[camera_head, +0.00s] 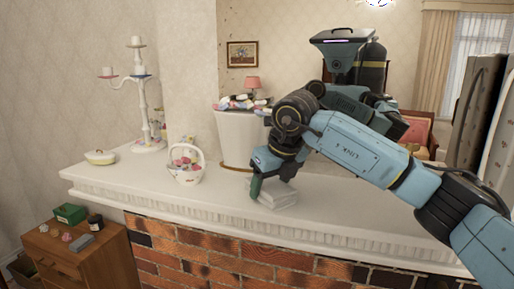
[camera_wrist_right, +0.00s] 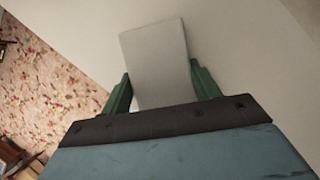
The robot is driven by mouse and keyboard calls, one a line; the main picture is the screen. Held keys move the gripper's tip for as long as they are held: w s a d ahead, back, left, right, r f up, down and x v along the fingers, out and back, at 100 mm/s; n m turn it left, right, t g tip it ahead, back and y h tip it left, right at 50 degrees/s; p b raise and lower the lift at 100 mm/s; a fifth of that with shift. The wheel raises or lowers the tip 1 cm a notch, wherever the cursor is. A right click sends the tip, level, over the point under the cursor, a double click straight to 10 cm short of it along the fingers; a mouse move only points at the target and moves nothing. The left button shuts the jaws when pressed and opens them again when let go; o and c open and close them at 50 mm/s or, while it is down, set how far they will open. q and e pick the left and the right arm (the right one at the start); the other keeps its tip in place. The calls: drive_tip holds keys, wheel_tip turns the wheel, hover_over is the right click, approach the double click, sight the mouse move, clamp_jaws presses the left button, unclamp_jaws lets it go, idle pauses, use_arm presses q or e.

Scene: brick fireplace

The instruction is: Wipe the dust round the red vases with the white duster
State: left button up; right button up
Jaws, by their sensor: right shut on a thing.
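My right gripper (camera_head: 257,190), with green fingers, is low over the white mantel shelf (camera_head: 335,213). It is shut on the white duster (camera_head: 279,196), a pale block at the shelf's front part. In the right wrist view the duster (camera_wrist_right: 156,60) stands out between the two green fingers of the right gripper (camera_wrist_right: 160,88). The duster appears at or just above the shelf top; contact is not clear. I make out no red vases and no distinct dust in either view. My left gripper is not in view.
A white basket (camera_head: 186,170) and a large white pot (camera_head: 238,140) stand left of my right gripper. A white candelabra (camera_head: 146,100) and a small lidded dish (camera_head: 100,157) are farther left. A mirror behind reflects me. A wooden cabinet (camera_head: 85,260) stands below left.

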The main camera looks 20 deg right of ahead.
drive_tip(key=shift+w+a, duration=0.4)
drive_tip(key=shift+a, duration=0.3)
drive_tip(key=shift+w+a+r, duration=0.1)
drive_tip(key=shift+w+a, duration=0.15)
wheel_tip(320, 180, up, 4)
drive_tip(key=shift+s+r+p, duration=0.1)
drive_tip(key=shift+p, duration=1.1)
wheel_tip(320, 180, up, 2)
drive_tip(key=shift+r+p, duration=0.1)
drive_tip(key=shift+p, duration=0.6)
drive_tip(key=shift+r+p, duration=0.55)
drive_tip(key=shift+r, duration=0.25)
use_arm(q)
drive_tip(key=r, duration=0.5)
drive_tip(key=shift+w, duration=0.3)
